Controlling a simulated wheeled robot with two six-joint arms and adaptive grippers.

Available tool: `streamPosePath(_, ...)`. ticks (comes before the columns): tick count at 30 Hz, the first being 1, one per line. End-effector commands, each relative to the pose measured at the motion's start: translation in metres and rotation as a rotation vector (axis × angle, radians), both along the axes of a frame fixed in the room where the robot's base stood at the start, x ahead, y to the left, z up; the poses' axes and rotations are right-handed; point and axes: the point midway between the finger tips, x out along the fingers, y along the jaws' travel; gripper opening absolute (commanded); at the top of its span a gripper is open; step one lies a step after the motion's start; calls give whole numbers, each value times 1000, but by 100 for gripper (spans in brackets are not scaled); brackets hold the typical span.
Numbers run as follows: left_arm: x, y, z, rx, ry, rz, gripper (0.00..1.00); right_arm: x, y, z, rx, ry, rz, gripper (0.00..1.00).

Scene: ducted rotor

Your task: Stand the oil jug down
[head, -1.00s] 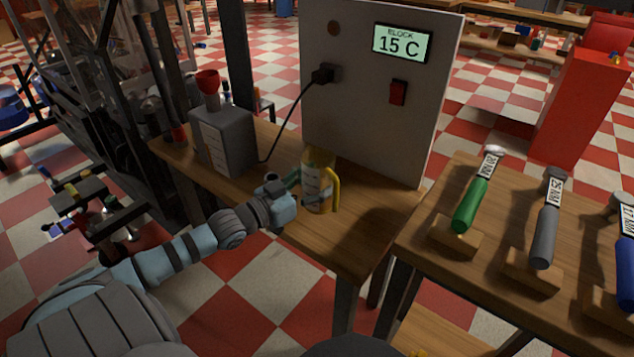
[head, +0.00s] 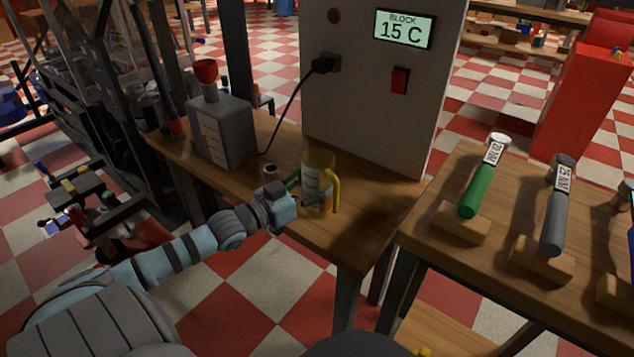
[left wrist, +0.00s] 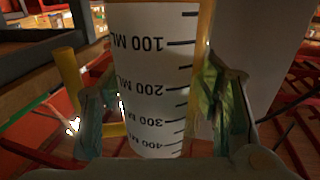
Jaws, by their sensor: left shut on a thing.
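The oil jug (head: 319,180) is a clear, yellowish jug with a yellow handle on its right and a white scale label. It is upright over the front part of the wooden bench (head: 372,222). I cannot tell whether its base touches the bench top. My left gripper (head: 296,188) is shut on the side of the jug away from the handle. In the left wrist view the jug (left wrist: 155,75) fills the middle between my green-padded fingers, its ML marks upside down. My right gripper is not in view.
A grey can with a red cap (head: 222,130) stands at the bench's left, with a small round thing (head: 270,173) near the jug. A panel (head: 370,110) reading "BLOCK 15 C" rises behind. Some bench around the jug is bare.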

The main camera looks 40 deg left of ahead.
Motion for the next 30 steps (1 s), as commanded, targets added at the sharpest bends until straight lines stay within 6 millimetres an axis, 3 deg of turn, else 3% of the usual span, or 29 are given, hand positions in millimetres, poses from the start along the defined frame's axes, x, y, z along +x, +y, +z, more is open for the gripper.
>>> streamPosePath(11,0,0,-8,0,-1,0,12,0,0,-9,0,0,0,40)
streamPosePath(12,0,0,-7,0,-1,0,64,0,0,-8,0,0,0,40)
streamPosePath(15,0,0,-7,0,-1,0,80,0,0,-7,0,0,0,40)
streamPosePath(25,0,0,-6,0,1,0,81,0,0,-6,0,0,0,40)
streamPosePath(30,0,0,17,0,0,0,81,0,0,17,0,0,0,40)
